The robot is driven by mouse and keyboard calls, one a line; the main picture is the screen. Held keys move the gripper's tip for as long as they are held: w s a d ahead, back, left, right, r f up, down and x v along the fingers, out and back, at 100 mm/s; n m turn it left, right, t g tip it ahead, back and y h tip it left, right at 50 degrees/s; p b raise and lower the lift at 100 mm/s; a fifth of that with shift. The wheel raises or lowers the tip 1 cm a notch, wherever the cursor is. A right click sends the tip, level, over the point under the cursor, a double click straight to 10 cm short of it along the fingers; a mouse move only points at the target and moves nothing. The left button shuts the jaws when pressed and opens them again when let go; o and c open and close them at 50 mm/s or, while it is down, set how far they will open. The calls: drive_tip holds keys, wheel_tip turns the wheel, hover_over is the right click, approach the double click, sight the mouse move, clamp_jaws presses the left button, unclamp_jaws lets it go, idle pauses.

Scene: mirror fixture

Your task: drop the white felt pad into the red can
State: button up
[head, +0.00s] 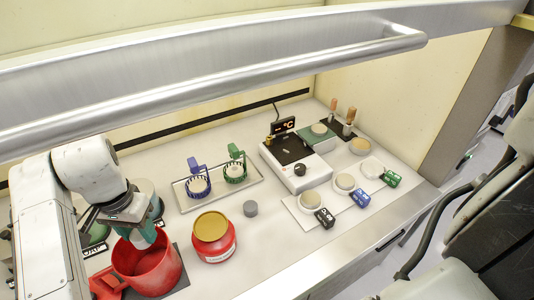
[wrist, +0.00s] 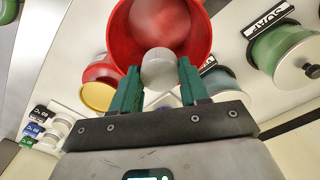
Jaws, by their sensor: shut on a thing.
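The red can (head: 168,270) is an open, wide-mouthed red container at the lower left of the head view. In the wrist view, its rim and inside (wrist: 200,30) fill the top middle. My gripper (head: 142,238) is directly above the can's mouth in the head view. In the wrist view, the green fingers of my gripper (wrist: 160,80) are closed on a pale, rounded piece, the white felt pad (wrist: 158,67). The pad overlaps the can's opening there. In the head view, the pad is hidden by my gripper.
A red jar with a gold lid (head: 214,245) stands right of the can. A small grey cylinder (head: 250,208) lies beyond it. A tray (head: 180,199) holds blue and green holders. A metal bar (head: 200,105) crosses above. Green pots (wrist: 285,50) stand near the can.

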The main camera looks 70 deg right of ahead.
drive_tip(key=shift+f, duration=0.45)
drive_tip(key=shift+r, duration=0.1)
drive_tip(key=o, duration=1)
wheel_tip(320, 180, up, 11)
drive_tip(key=shift+f+b, duration=0.15)
drive_tip(key=shift+b, duration=0.65)
